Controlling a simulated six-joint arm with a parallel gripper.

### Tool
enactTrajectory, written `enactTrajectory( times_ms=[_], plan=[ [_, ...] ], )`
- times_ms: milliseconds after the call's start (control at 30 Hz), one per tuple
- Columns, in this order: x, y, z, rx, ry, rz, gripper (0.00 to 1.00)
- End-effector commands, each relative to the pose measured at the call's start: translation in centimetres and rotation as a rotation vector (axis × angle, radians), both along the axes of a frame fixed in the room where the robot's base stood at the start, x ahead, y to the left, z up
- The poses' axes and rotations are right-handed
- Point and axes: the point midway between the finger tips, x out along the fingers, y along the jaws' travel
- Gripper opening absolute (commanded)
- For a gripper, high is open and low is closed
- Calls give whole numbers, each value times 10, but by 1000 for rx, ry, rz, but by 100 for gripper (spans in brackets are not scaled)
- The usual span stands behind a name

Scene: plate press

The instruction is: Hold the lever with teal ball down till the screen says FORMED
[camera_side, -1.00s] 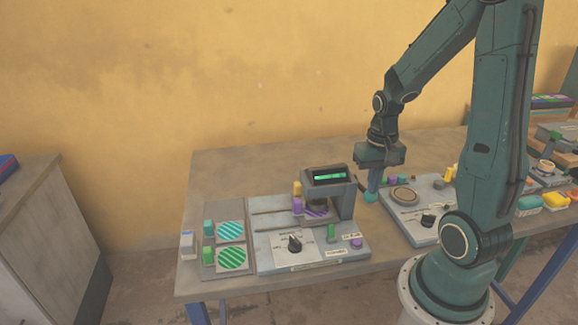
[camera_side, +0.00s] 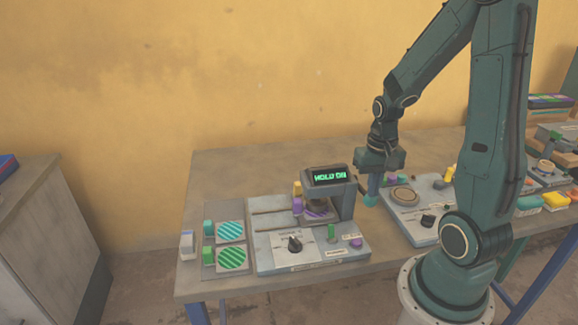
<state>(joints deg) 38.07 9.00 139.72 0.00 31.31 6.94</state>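The teal ball (camera_side: 370,201) of the lever shows low beside the right side of the press (camera_side: 347,205). My gripper (camera_side: 373,188) is right above the ball, its fingers pointing down and seemingly touching it. Whether the fingers are open or shut is too small to tell. The lever's arm is mostly hidden. A purple striped plate (camera_side: 315,213) lies under the press head.
A knob (camera_side: 294,243) and a purple button (camera_side: 356,243) sit on the press's front. Another panel with a round pad (camera_side: 405,197) stands close on the right.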

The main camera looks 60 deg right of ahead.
Motion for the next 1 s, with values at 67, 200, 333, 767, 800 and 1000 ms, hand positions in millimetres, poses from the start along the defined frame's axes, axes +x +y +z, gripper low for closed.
enactTrajectory(
  times_ms=[67, 200, 333, 767, 800, 1000],
  plan=[
    [-1, 1, -2, 1, 1, 0, 0],
    [-1, 1, -5, 0, 0, 0, 0],
    [-1, 1, -6, 0, 0, 0, 0],
    [-1, 1, -8, 1, 1, 0, 0],
    [-2, 2, -8, 1, 1, 0, 0],
    [-2, 2, -13, 1, 1, 0, 0]
  ],
)
